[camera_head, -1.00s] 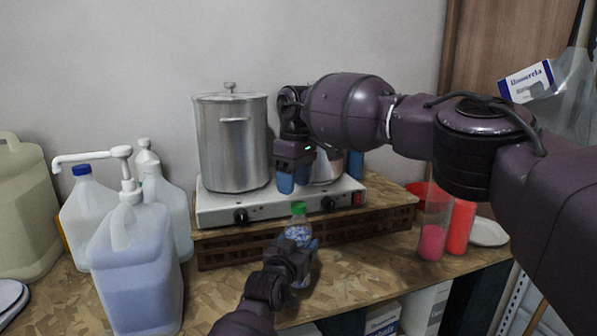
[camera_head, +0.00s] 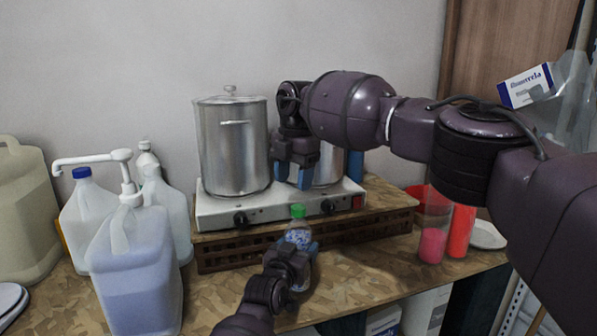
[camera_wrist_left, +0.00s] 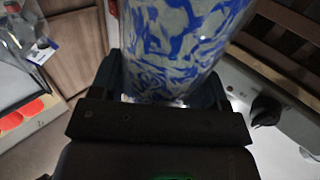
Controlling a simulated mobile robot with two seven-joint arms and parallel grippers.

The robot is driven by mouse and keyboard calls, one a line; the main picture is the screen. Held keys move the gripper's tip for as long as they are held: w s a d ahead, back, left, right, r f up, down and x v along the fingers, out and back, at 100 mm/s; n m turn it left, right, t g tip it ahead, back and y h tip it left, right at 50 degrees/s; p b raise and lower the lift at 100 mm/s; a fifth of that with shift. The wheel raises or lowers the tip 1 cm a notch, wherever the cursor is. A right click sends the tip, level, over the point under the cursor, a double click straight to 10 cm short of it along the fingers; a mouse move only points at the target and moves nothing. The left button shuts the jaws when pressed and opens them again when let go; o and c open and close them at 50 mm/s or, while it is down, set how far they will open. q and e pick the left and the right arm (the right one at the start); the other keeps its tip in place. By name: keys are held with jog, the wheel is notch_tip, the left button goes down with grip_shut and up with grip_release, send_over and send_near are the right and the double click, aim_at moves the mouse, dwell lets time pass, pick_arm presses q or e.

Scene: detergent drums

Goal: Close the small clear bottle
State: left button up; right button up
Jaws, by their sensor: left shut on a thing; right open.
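The small clear bottle (camera_head: 300,236) stands upright near the table's front edge, with blue and white markings on its body and a green cap (camera_head: 298,211) at its top. I cannot tell from here how tightly the cap sits. My left gripper (camera_head: 301,252) is shut around the bottle's body from the front. In the left wrist view the patterned bottle (camera_wrist_left: 178,45) fills the space between the fingers; its top is out of that view. My right gripper (camera_head: 293,180) is open and empty, pointing down above and behind the cap, in front of the hot plate's pots.
A double hot plate (camera_head: 225,215) on a wooden crate (camera_head: 230,255) carries a tall steel pot (camera_head: 233,150). Jugs and a pump container (camera_head: 135,260) crowd the left. A pink-filled cup (camera_head: 432,243) and red cup (camera_head: 460,232) stand right. The table between is clear.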

aim_at(299, 207)
jog(key=n, duration=0.4)
jog(key=shift+r, duration=0.15)
jog(key=n, duration=0.4)
jog(key=shift+d+r, duration=0.1)
jog(key=shift+r, duration=0.05)
jog(key=n, duration=0.7)
jog(key=shift+d+r, duration=0.15)
jog(key=shift+r, duration=0.05)
jog(key=n, duration=0.7)
jog(key=shift+w+d, duration=0.1)
jog(key=shift+d, duration=0.05)
jog(key=n, duration=0.4)
jog(key=shift+d+h, duration=0.1)
jog(key=shift+h, duration=0.2)
jog(key=n, duration=0.3)
jog(key=shift+n, duration=0.3)
jog(key=shift+f, duration=3.95)
